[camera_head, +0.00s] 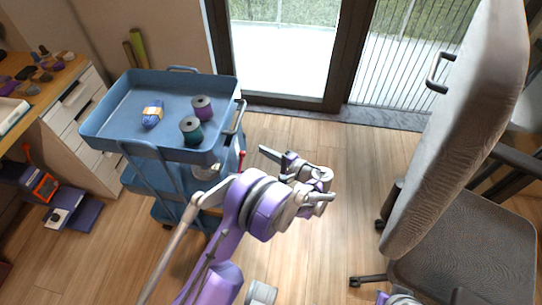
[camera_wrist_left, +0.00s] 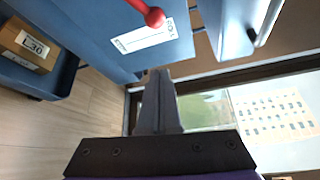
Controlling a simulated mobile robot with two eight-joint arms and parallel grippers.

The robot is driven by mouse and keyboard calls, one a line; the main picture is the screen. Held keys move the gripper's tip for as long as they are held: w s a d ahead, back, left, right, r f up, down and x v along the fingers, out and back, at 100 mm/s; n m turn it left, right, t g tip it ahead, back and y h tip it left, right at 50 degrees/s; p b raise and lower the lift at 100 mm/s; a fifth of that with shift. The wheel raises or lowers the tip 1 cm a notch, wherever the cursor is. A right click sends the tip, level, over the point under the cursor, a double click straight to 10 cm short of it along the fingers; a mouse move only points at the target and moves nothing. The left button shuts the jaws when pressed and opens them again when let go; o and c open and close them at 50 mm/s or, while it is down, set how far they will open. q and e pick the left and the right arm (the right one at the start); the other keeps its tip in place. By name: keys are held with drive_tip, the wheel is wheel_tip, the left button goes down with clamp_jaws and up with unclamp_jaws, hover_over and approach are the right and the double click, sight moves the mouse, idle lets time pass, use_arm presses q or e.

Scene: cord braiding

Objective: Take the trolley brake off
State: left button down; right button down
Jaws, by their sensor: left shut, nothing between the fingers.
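The blue trolley (camera_head: 105,125) stands left of centre in the head view, with a push handle at its right end. A red brake lever (camera_head: 241,160) shows small at its right side. In the left wrist view the red lever (camera_wrist_left: 153,17) ends in a round knob, close to a white label on the blue panel. My left gripper (camera_head: 263,150) is right of the trolley, apart from it. Its fingers (camera_wrist_left: 158,75) are shut and empty, below the knob in the wrist view and not touching it.
The trolley's top tray holds blue yarn (camera_head: 152,115), a purple spool (camera_head: 202,108) and a teal spool (camera_head: 190,130). A box (camera_wrist_left: 28,45) sits on a lower shelf. A grey chair (camera_head: 465,230) stands right. Floor between is mostly free; a glass door is behind.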

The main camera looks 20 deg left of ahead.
use_arm(q)
drive_tip(key=s+a, duration=0.1)
drive_tip(key=a, duration=0.2)
drive_tip(key=s+a+b, duration=0.1)
drive_tip(key=shift+s+a+r, duration=0.2)
drive_tip(key=shift+s, duration=0.1)
drive_tip(key=shift+s+r, duration=0.55)
drive_tip(key=shift+s, duration=0.05)
